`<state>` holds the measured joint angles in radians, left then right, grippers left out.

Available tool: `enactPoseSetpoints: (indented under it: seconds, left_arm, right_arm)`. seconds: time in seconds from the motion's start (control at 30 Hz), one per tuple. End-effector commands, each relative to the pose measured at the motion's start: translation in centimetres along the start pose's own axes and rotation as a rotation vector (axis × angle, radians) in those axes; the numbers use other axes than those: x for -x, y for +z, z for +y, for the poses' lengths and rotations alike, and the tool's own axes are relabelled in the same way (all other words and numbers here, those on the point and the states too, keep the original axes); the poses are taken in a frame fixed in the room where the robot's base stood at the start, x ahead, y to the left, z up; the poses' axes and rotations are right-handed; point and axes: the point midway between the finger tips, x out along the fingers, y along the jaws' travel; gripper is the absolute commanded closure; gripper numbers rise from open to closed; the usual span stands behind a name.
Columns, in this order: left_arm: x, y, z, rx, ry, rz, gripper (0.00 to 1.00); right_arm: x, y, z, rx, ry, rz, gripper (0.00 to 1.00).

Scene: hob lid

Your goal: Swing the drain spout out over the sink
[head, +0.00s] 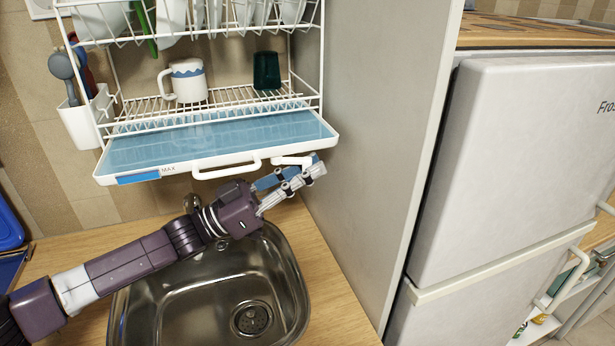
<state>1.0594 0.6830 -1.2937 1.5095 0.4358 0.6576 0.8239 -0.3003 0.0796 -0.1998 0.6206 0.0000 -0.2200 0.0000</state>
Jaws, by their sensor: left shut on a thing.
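The white drain spout (291,161) is at the right front of the drip tray (125,176), under the dish rack. It lies folded along the tray's front edge, and part of it is hidden by my gripper. My left gripper (314,164) is shut on the spout near its right end. My left arm comes in from the left, above the sink. The steel sink (180,300) is below and to the left of the gripper, with its drain in the basin floor. My right gripper is not in view.
The tray's white handle (226,167) is just left of the spout. A tall grey panel (375,120) stands close to the right of the gripper, with a white fridge (530,160) beyond. A mug (187,80) and a dark green cup (266,70) stand on the rack above.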

Motion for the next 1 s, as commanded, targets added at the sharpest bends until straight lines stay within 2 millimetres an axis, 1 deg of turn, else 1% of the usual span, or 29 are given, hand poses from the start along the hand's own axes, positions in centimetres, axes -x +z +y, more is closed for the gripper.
enactPoseSetpoints:
  seconds: [0.03,0.5,0.7,1.0]
  left_arm:
    - [0.3,0.4,0.0,0.008,0.036,0.0,1.0]
    - [1.4,0.0,1.8,0.163,0.398,0.001,1.0]
    - [1.8,-0.4,2.2,0.208,0.505,0.001,1.0]
    - [2.1,-0.8,2.5,0.242,0.582,0.002,1.0]
  right_arm:
    - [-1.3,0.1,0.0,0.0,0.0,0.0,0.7]
    - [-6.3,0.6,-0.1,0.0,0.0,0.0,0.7]
    - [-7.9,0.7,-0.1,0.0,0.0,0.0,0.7]
    - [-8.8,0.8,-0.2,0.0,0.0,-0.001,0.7]
